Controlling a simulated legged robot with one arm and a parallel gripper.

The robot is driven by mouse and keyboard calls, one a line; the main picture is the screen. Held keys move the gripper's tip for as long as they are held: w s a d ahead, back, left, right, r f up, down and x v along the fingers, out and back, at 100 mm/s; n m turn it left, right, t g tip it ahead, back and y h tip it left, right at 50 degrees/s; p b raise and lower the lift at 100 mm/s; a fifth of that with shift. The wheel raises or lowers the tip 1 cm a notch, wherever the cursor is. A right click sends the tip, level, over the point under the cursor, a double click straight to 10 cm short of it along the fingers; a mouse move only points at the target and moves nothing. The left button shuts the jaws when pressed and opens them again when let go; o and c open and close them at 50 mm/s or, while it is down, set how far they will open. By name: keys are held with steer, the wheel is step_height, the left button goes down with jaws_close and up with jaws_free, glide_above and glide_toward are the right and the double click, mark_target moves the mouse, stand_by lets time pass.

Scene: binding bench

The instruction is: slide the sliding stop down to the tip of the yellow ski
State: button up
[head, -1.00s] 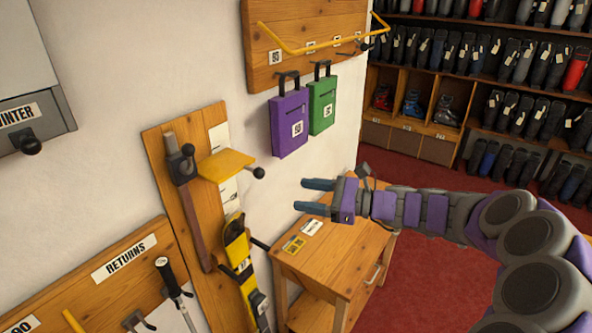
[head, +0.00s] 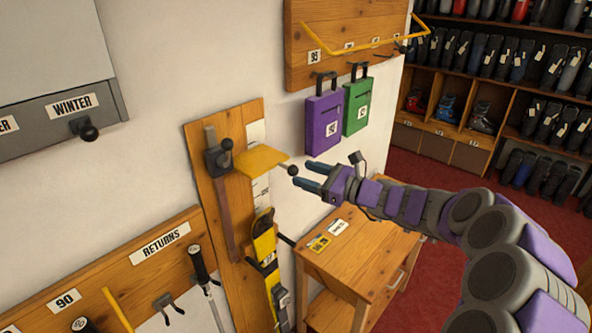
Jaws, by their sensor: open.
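The sliding stop is a yellow plate (head: 262,160) on a wooden wall board (head: 208,190), with a dark clamp at its left and a black ball knob (head: 292,170) at its right end. The yellow ski (head: 265,250) stands upright against the board below, its tip a clear gap beneath the plate. My gripper (head: 309,177) is open, its two dark fingers pointing left at the knob. The fingertips appear close to the knob or beside it; I cannot tell whether they touch. Nothing is seen held in the fingers.
A wooden side table (head: 360,255) with cards on top stands below my gripper. Purple (head: 323,125) and green (head: 356,106) cases hang on the wall behind. A RETURNS board (head: 150,260) with poles is at lower left, a grey WINTER box (head: 60,110) at upper left.

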mark_target(293, 169)
steer(key=x, duration=0.5)
steer(key=shift+s+a, duration=0.3)
steer(key=shift+s, duration=0.05)
steer(key=shift+d, duration=0.55)
steer(key=c, duration=0.3)
steer(key=shift+a, duration=0.25)
steer(key=c, duration=0.5)
jaws_close()
